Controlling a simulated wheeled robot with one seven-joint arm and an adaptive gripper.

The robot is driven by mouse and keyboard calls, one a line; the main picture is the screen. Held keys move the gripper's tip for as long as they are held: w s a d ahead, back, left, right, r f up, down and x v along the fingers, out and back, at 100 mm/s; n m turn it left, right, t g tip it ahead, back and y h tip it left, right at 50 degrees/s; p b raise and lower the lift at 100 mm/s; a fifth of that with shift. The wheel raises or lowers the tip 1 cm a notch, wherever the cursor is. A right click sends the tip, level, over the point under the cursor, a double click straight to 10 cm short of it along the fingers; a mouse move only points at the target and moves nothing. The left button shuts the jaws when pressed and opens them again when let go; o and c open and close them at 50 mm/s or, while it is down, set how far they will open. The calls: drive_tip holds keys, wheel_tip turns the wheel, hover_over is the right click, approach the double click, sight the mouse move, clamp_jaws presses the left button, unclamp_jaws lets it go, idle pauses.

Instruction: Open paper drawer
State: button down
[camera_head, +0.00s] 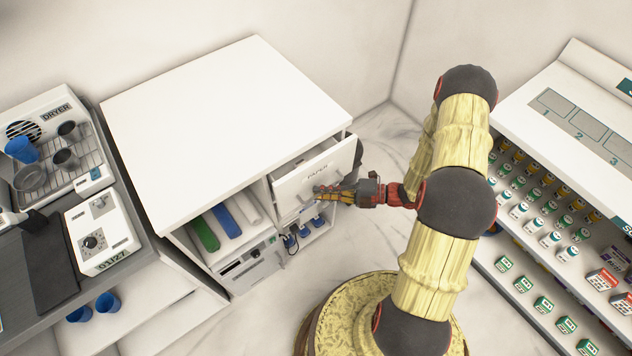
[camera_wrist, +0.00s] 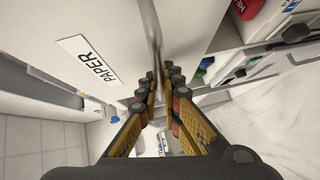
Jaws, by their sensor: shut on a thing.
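The paper drawer (camera_head: 312,180) is a white drawer with a "PAPER" label at the top right of the white cabinet (camera_head: 225,105). It stands partly pulled out, with a gap showing behind its front. My gripper (camera_head: 322,191) is at the drawer front, just below the label. In the wrist view my gripper (camera_wrist: 155,105) is shut on the grey bar handle (camera_wrist: 152,40), which runs between its fingers. The "PAPER" label (camera_wrist: 88,62) shows left of the handle. The inside of the drawer is mostly hidden by its front.
A dryer (camera_head: 50,150) and a white machine (camera_head: 102,232) stand left. A medicine rack (camera_head: 560,200) stands right. Floor before the drawer is partly clear.

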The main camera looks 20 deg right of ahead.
drive_tip(key=s+d+p, duration=0.3)
drive_tip(key=s+d, duration=0.1)
drive_tip(key=s, duration=0.8)
drive_tip(key=s+d+p, duration=0.4)
drive_tip(key=s, duration=0.8)
drive_tip(key=shift+s, duration=0.4)
drive_tip(key=c, duration=2.1)
unclamp_jaws()
drive_tip(key=shift+o, duration=0.6)
drive_tip(key=v, duration=1.2)
